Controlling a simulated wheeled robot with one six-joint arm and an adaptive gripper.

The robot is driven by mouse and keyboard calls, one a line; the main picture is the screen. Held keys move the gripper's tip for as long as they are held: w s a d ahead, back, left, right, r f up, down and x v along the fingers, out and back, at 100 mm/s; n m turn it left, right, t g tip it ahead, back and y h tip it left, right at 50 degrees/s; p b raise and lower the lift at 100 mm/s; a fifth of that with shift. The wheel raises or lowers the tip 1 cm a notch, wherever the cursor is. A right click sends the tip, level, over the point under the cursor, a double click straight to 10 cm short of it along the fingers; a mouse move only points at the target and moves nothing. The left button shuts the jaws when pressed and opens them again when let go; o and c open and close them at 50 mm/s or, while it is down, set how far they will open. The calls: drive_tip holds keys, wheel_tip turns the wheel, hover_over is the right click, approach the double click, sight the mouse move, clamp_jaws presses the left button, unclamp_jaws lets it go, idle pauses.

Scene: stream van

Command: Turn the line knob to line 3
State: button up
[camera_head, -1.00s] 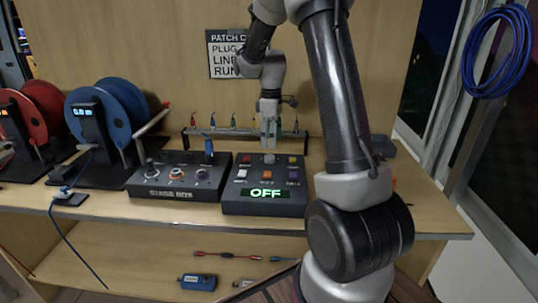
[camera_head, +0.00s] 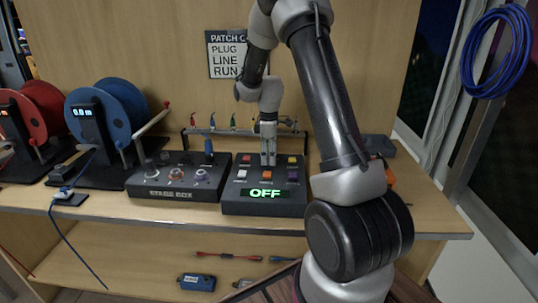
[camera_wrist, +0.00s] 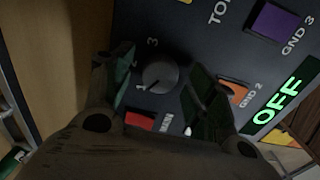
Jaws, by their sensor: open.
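The line knob (camera_wrist: 161,76) is a round dark knob on the dark control box (camera_head: 262,208). The numerals 1, 2 and 3 show beside it in the wrist view, and its pale pointer mark faces about toward 1. My gripper (camera_head: 268,160) points down over the box's upper middle and hides the knob in the head view. In the wrist view my gripper (camera_wrist: 163,84) is open, with one finger on each side of the knob. I cannot tell whether the fingers touch it. The box's display (camera_head: 265,193) reads OFF in green.
Coloured buttons surround the knob, including a red one (camera_wrist: 139,120) and an orange one (camera_wrist: 233,92) close to the fingers. A stage box (camera_head: 175,193) with knobs stands to the left. A rack with small coloured leads stands behind. Cable reels stand further left.

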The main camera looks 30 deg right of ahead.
drive_tip(key=c, duration=1)
drive_tip(key=shift+c, duration=0.2)
drive_tip(key=m, duration=0.4)
drive_tip(key=shift+m, duration=0.4)
drive_tip(key=m, duration=1.2)
drive_tip(key=shift+m, duration=0.3)
drive_tip(key=m, duration=0.6)
drive_tip(key=shift+m, duration=0.4)
